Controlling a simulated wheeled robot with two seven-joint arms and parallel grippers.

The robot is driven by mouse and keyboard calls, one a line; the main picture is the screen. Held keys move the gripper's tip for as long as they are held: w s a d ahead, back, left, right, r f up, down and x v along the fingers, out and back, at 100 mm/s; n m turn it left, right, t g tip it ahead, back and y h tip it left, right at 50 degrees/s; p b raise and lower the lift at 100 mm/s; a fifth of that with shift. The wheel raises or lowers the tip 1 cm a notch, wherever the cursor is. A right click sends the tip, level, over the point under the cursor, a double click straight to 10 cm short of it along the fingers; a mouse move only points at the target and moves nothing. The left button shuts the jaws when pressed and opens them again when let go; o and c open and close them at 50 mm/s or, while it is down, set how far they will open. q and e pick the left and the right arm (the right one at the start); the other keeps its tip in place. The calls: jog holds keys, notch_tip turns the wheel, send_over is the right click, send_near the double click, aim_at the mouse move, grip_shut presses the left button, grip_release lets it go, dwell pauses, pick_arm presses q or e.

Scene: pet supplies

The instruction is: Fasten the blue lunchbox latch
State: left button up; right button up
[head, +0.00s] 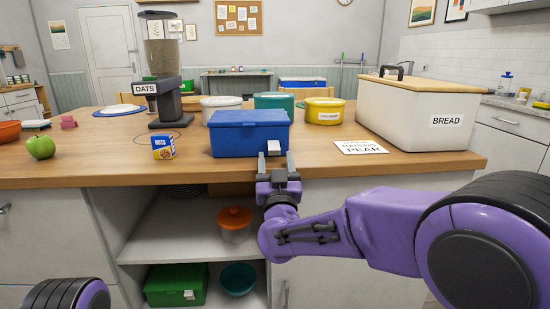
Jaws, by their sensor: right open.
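The blue lunchbox (238,136) stands on the wooden counter near its front edge, with its lid down. A small white-grey latch (273,148) shows on its front face, towards the right end. I cannot tell from this view whether the latch is fastened. My right gripper (276,163) is open, with its fingers pointing up at the latch from the front. The fingertips are just below and around the latch, and contact is unclear. My left gripper is out of view.
A small nuts box (163,147) and a green apple (41,147) lie left of the lunchbox. A bread box (415,115) and a printed card (360,147) are on the right. Round tins, including a yellow one (324,111), stand behind. The counter's front edge (120,178) is close below.

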jog(key=shift+x, duration=1.15)
jog(key=c, duration=1.1)
jog(key=shift+o, duration=0.2)
notch_tip(320, 180, up, 3)
jog(key=g+p, duration=0.2)
jog(key=p, duration=0.8)
jog(key=shift+s+g, duration=0.15)
jog(key=shift+g, duration=0.25)
jog(key=g+p, duration=0.2)
jog(key=p, duration=0.4)
jog(key=r+g+p, duration=0.1)
jog(key=g+p, duration=0.1)
jog(key=p, duration=0.5)
jog(key=shift+r, duration=0.1)
jog(key=shift+p, duration=0.75)
jog(key=o, duration=1.1)
jog(key=shift+f, duration=0.25)
jog(key=shift+c, duration=0.2)
